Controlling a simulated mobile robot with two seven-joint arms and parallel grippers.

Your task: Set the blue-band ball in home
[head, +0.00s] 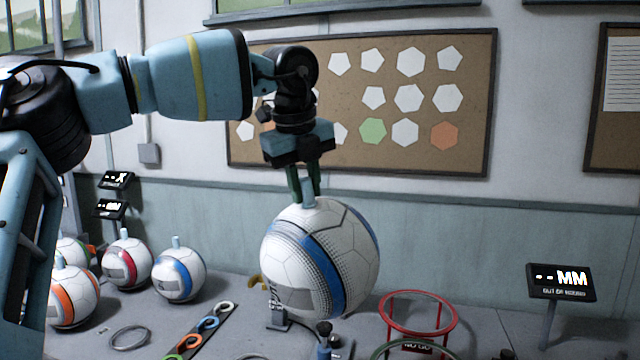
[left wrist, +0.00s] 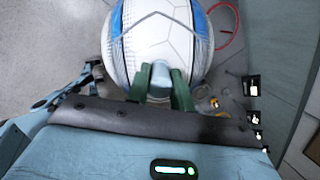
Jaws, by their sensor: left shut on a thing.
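My left gripper (head: 304,188) is shut on the pale peg at the top of a white ball with a blue band (head: 322,262). The ball hangs upright under the gripper, in front of the wall and over the table. In the left wrist view the same ball (left wrist: 165,45) fills the top middle, with the green fingers (left wrist: 160,88) on both sides of its peg. A second, smaller-looking blue-band ball (head: 180,276) sits at the left of the table. No place marked home can be read. My right gripper is not in view.
A red-band ball (head: 126,262) and an orange-band ball (head: 72,298) stand at the left. A grey ring (head: 130,349) lies empty in front of them. A red ring stand (head: 419,292) is right of the held ball. A display (head: 560,283) stands farther right.

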